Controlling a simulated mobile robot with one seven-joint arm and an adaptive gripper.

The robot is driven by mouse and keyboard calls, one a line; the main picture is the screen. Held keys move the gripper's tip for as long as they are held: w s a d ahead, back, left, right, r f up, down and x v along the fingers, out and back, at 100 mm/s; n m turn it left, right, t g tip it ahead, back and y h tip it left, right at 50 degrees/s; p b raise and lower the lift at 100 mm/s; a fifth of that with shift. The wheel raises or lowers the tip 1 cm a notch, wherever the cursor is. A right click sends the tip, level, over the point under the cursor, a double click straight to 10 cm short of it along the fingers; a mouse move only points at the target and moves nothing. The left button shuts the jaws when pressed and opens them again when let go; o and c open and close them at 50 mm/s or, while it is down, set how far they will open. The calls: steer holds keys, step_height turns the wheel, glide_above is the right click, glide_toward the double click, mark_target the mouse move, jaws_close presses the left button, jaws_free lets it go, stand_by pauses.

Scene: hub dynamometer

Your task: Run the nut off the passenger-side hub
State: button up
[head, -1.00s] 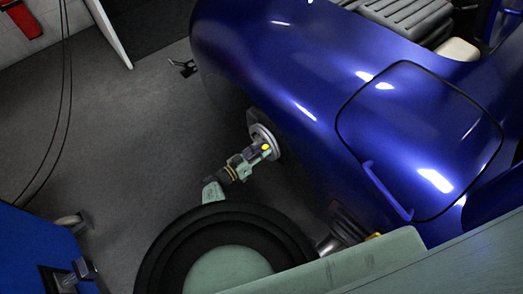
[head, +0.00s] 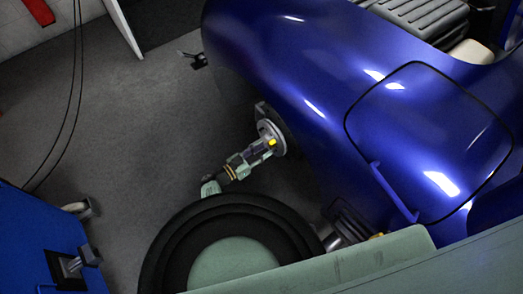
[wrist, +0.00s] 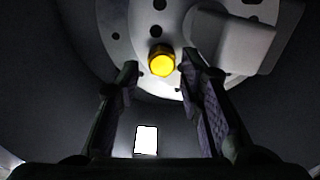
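The yellow nut (head: 271,142) sits at the middle of the pale round hub (head: 279,134), on the side of the blue car (head: 290,70). In the wrist view the nut (wrist: 162,62) shows end-on between my fingertips in the picture, with a gap on each side. The hub face (wrist: 125,30) behind it is pale with several dark holes. My gripper (wrist: 160,72) is open and empty, a finger on each side of the nut. In the head view my gripper (head: 264,146) points at the hub, close to it. How far the fingertips reach along the nut is unclear.
A pale block (wrist: 232,38) stands out beside the hub at upper right in the wrist view. A blue cabinet (head: 40,250) is at lower left, with hanging cables (head: 76,90) behind it.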

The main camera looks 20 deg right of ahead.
mark_target(269, 145)
steer(key=m, duration=0.4)
steer(key=shift+w+a+r+b, duration=0.1)
steer(key=shift+w+b, duration=0.1)
steer(key=shift+b, duration=0.15)
steer(key=m+b, duration=0.5)
steer(key=m, duration=1.2)
steer(key=shift+s+m, duration=0.1)
steer(key=shift+m, duration=0.2)
steer(key=shift+b+x, duration=0.5)
steer(key=shift+x, duration=1.25)
steer(key=shift+c, duration=0.6)
jaws_close()
